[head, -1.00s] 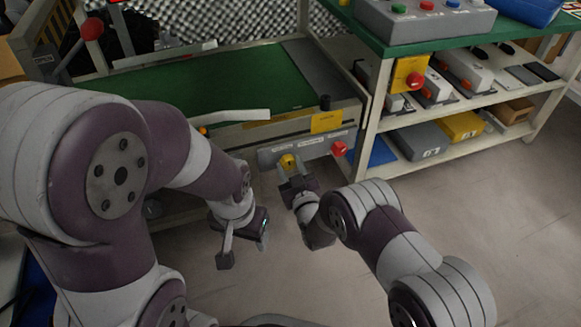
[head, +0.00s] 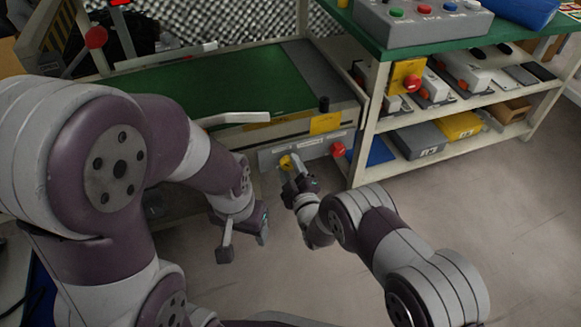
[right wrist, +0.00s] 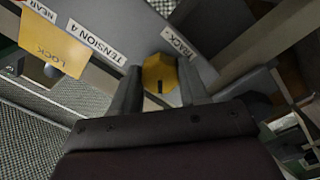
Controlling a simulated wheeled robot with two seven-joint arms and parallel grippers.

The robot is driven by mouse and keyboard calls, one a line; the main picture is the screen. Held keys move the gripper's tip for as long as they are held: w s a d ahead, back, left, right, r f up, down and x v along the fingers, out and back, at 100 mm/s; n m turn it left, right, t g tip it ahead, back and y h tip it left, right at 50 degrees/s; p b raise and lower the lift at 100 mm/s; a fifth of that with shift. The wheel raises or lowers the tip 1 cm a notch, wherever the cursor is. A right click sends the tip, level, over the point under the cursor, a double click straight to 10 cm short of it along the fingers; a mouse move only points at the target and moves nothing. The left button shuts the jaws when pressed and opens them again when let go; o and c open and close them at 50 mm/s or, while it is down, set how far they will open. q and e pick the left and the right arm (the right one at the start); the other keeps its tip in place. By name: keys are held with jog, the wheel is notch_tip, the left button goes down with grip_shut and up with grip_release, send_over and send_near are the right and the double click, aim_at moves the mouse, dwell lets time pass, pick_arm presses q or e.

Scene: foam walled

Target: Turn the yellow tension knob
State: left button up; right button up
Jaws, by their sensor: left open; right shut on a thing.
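The yellow tension knob (head: 286,162) sits on the grey front panel (head: 310,148) of the green-topped bench. In the right wrist view the knob (right wrist: 160,73) is faceted, has a dark mark on its face, and sits beside labels reading "TENSION 4" and "TRACK". My right gripper (head: 291,168) is shut on the knob, with one finger on each side of it in the wrist view (right wrist: 160,88). My left gripper (head: 244,243) is open and empty, hanging low in front of the bench, apart from the panel.
A red knob (head: 338,149) is on the same panel, to the right. A yellow "LOCK" plate (right wrist: 50,45) shows near the labels. A shelf unit (head: 462,108) with several boxes stands at right, with a button box (head: 424,20) on top. The floor (head: 480,210) at right is clear.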

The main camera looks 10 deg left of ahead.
jog(key=shift+f, duration=0.1)
dwell(0.3)
jog(key=o, duration=1.1)
jog(key=shift+c, duration=0.2)
jog(key=p+v, duration=0.6)
jog(key=v, duration=0.6)
jog(key=shift+s+d+p, duration=0.25)
jog(key=shift+s+p, duration=0.1)
